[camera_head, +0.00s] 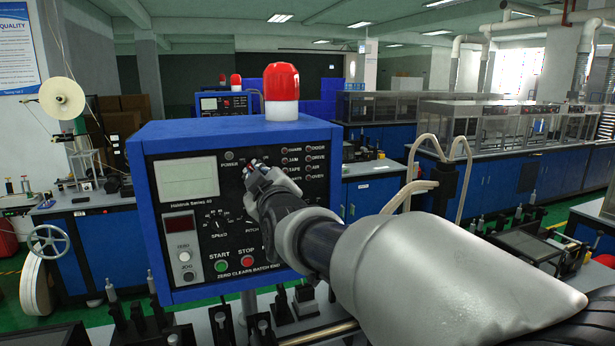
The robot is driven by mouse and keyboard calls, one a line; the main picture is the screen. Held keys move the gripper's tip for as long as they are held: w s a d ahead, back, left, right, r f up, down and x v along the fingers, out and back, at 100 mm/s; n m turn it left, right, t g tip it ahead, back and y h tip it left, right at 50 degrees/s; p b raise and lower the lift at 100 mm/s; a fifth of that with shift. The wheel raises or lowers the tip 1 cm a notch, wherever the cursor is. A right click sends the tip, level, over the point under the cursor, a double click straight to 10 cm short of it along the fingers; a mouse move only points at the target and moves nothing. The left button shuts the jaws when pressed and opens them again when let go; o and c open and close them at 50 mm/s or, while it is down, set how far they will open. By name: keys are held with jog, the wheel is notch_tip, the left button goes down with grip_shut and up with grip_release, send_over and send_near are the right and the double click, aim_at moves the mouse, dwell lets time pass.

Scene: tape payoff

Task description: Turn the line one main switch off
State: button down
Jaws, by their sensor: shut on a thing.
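The blue control box (205,290) stands close in front, its black panel facing me, with a red and white beacon (282,95) on top. My gripper (254,168) reaches in from the right and its fingertips are at the upper middle of the panel, right of the round POWER lamp (229,155). It is shut on a small control there, which I take to be the main switch. The fingers hide the switch, so its position cannot be told. No line number is readable on the panel.
Panel parts near my gripper are a grey display (186,178), the SPEED dial (216,218), a green START button (221,265) and a red STOP button (247,262). A second blue box (222,103) stands behind. A tape reel (62,98) is at left.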

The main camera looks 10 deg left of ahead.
jog(key=shift+n, duration=0.4)
jog(key=c, duration=1.7)
grip_release()
jog(key=v, duration=1.2)
